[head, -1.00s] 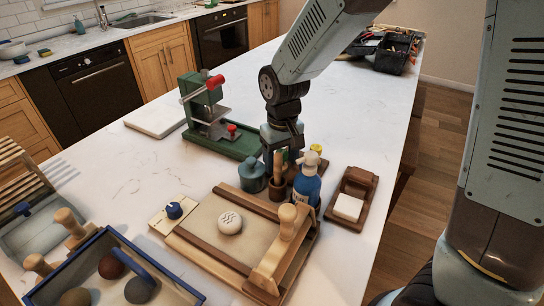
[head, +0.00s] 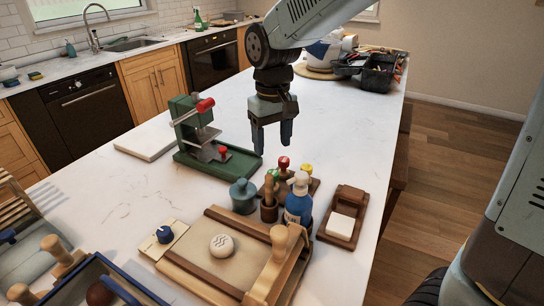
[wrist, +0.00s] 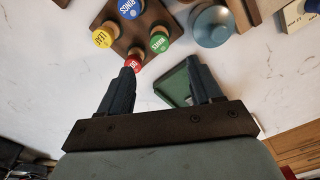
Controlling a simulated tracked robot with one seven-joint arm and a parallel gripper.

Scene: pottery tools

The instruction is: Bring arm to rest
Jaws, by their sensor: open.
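My gripper (head: 272,142) hangs in the air above the white counter, fingers pointing down, open and empty. In the head view it is behind the colour-topped stampers and to the right of the green press (head: 205,135). In the wrist view the gripper (wrist: 163,85) has its two fingers apart, with the green press base (wrist: 175,85) showing below between them. The stampers stand on a brown board: a red one (wrist: 134,62), a green one (wrist: 159,42), a yellow one (wrist: 104,35) and a blue one (wrist: 130,8).
Near the stampers are a blue bottle (head: 297,205), a teal jar (head: 243,196) and a brown holder with a white block (head: 341,227). A slab board with a roller (head: 240,250) lies in front. Black bins (head: 376,70) stand at the far end. The counter (head: 335,130) behind the stampers is clear.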

